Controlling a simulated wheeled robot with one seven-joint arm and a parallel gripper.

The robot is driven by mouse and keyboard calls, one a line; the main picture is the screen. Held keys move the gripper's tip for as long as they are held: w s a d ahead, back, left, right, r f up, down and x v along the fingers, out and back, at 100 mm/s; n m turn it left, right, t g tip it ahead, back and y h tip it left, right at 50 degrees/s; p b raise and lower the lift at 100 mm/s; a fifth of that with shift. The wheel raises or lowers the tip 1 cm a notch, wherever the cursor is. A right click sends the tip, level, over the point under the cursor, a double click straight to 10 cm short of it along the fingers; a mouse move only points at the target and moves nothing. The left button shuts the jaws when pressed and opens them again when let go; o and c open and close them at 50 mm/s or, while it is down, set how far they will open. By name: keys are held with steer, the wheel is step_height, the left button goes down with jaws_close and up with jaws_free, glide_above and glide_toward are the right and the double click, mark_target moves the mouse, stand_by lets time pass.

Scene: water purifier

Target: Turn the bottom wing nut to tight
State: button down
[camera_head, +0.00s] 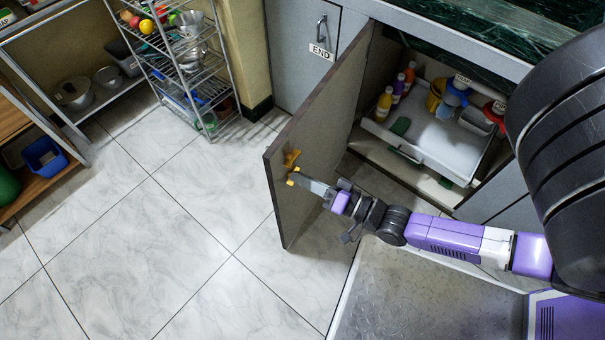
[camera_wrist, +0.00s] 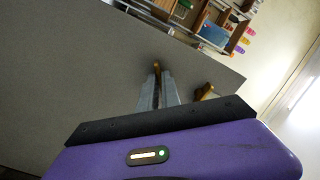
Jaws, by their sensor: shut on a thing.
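Two brass-coloured wing nuts are on the inner face of the open cabinet door (camera_head: 308,135). In the head view, one wing nut (camera_head: 291,158) shows just above the other (camera_head: 291,182), and my gripper (camera_head: 299,180) reaches to the lower one. In the wrist view, my gripper (camera_wrist: 157,88) is shut on a wing nut (camera_wrist: 157,66), whose end shows past the fingertips. The other wing nut (camera_wrist: 205,91) is to the right of the fingers, apart from them and partly hidden by my gripper's body. How tight either nut is cannot be told.
The open cabinet holds a white pull-out tray (camera_head: 425,158) with several bottles and cups. A wire shelf rack (camera_head: 195,75) stands at the back left. A wooden shelf (camera_head: 40,178) with a blue bin (camera_head: 45,157) is at the far left. The tiled floor (camera_head: 150,240) left of the door is clear.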

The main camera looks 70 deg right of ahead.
steer(key=shift+f+m+p, duration=0.1)
steer(key=shift+m+p, duration=0.35)
steer(key=shift+m, duration=3.35)
steer(key=c, duration=1.6)
jaws_free()
steer(key=shift+o, duration=0.2)
steer(key=s, duration=0.7)
steer(key=shift+s+a+p, duration=0.3)
steer(key=shift+s+a, duration=0.1)
